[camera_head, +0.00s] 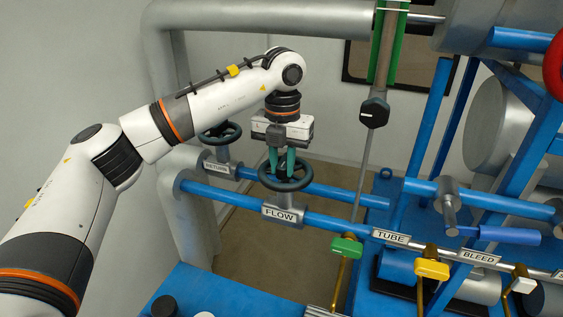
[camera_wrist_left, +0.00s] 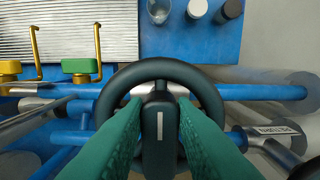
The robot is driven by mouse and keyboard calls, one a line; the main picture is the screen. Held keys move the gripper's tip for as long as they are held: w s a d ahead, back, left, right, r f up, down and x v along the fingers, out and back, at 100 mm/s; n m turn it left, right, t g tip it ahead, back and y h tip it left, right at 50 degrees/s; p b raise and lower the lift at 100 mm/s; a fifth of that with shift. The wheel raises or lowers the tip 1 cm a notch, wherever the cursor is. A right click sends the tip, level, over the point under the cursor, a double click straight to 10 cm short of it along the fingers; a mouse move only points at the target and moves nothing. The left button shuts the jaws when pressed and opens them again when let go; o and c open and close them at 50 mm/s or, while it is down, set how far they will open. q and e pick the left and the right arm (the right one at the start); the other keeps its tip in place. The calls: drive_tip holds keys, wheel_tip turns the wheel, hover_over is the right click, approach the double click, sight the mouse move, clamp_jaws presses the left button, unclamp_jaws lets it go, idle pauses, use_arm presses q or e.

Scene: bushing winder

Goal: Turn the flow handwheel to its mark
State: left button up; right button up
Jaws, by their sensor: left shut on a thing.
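The flow handwheel (camera_head: 287,184) is a dark round wheel above the blue pipe, behind the FLOW label (camera_head: 283,212). In the left wrist view the wheel (camera_wrist_left: 213,97) fills the middle, with a pale line on its central black block (camera_wrist_left: 160,125). My left gripper (camera_head: 282,172) points down over the wheel, its green fingers shut on that central part; the fingers (camera_wrist_left: 160,130) lie on both sides of the block. A mark for the wheel cannot be made out. My right gripper is not in view.
A second handwheel (camera_head: 220,133) with a RETURN label (camera_head: 216,167) stands close by at the left. A green-handled valve (camera_head: 347,246) and a yellow-handled valve (camera_head: 432,268) stand at the lower right. A thin grey rod (camera_head: 363,165) rises right of the flow wheel.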

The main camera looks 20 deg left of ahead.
sight(282, 165)
use_arm(q)
drive_tip(key=shift+w+r, duration=0.1)
drive_tip(key=shift+r, duration=0.05)
drive_tip(key=o, duration=1)
wheel_tip(282, 165, up, 12)
drive_tip(key=shift+f, duration=0.1)
idle(0.4)
